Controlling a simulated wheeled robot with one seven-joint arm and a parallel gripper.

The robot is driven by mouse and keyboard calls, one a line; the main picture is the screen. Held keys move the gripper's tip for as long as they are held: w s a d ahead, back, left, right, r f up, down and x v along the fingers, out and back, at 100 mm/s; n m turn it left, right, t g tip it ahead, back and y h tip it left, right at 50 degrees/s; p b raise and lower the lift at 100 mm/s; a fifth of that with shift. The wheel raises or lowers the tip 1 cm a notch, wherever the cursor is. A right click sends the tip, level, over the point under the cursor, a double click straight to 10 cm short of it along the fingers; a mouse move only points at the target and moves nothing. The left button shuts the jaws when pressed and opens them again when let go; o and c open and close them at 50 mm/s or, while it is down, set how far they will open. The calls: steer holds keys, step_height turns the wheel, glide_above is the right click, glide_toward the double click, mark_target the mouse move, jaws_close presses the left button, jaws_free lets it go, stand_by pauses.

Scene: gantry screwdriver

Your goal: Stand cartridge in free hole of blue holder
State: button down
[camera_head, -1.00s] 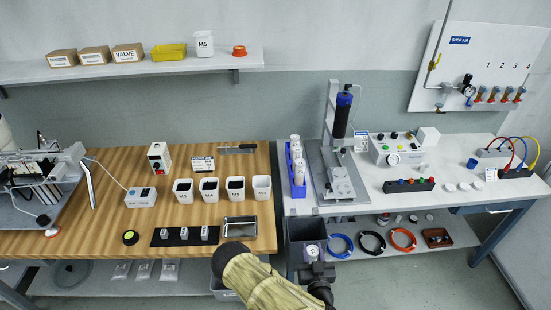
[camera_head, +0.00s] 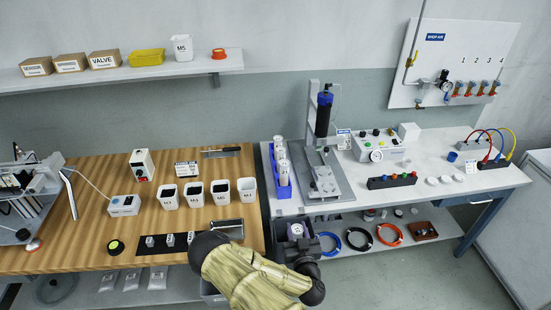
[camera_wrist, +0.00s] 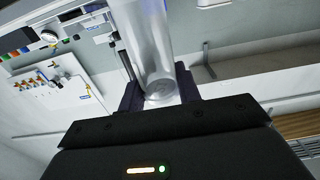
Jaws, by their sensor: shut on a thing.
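My gripper (camera_wrist: 160,92) is shut on a clear, empty-looking cartridge (camera_wrist: 152,45), which stands out from between the dark fingers in the wrist view. In the head view my arm reaches in at the bottom, and its end is in front of the white bench's left front corner, with the fingers hard to make out. The blue holder (camera_head: 284,194) stands on the white bench's left edge, beyond my arm's end. Several pale cartridges (camera_head: 281,163) stand upright in a row in it. Which hole is free cannot be told. The held cartridge is apart from the holder.
A press with a dark cylinder (camera_head: 323,115) on a grey plate stands just right of the holder. White cups (camera_head: 246,190) stand on the wooden bench (camera_head: 100,180) to its left. A control box (camera_head: 378,146) is farther right.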

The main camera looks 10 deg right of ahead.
steer(key=s+f, duration=0.4)
steer(key=f, duration=0.1)
steer(key=shift+s+f, duration=0.2)
steer(key=shift+f, duration=0.05)
